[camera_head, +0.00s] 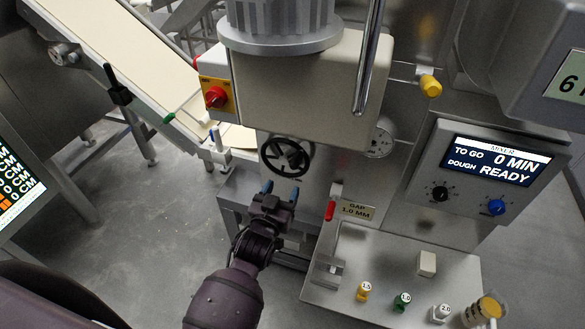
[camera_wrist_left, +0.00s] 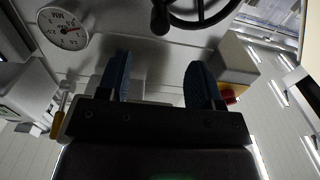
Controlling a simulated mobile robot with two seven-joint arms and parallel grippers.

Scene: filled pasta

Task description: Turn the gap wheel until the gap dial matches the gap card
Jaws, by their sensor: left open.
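The black gap wheel (camera_head: 287,156) is mounted on the front of the grey machine. It also shows at the top of the left wrist view (camera_wrist_left: 205,21), with a knob on it. The gap card (camera_head: 356,211) reads 1.0 MM. My left gripper (camera_head: 279,190) is just below the wheel, apart from it. Its blue fingers (camera_wrist_left: 158,82) are spread with nothing between them. My right gripper is not in view.
A red switch on a yellow plate (camera_head: 215,96) is left of the wheel. A red-handled lever (camera_head: 330,211) is beside the card. A steel shelf (camera_head: 385,270) at lower right holds several small numbered pieces. A mixer screen (camera_head: 495,165) reads READY. A dough conveyor (camera_head: 120,50) is at upper left.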

